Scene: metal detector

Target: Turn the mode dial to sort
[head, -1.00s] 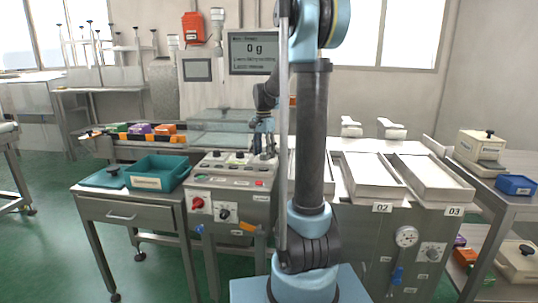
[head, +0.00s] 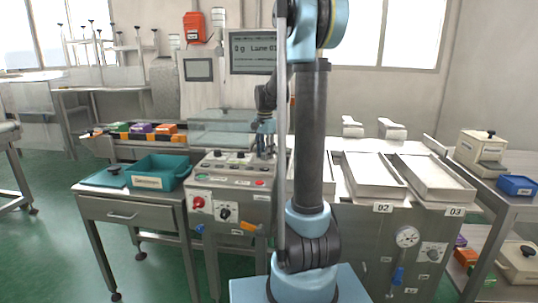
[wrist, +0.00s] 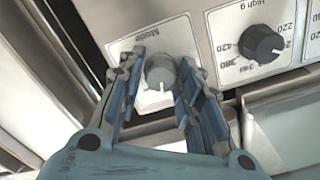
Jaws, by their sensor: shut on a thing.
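The mode dial (wrist: 161,72) is a round grey knob on a pale panel in the wrist view, with a white pointer line facing the bottom of the picture. In the head view my gripper (head: 265,145) is at the back right of the grey control console (head: 228,182); the dial is hidden there.
A black "High g" knob (wrist: 262,43) with a number scale sits close to the right of the dial. A teal bin (head: 158,171) stands left of the console. White lane trays (head: 372,176) lie on the right. The wall display (head: 251,52) shows "0 g" and a lane line.

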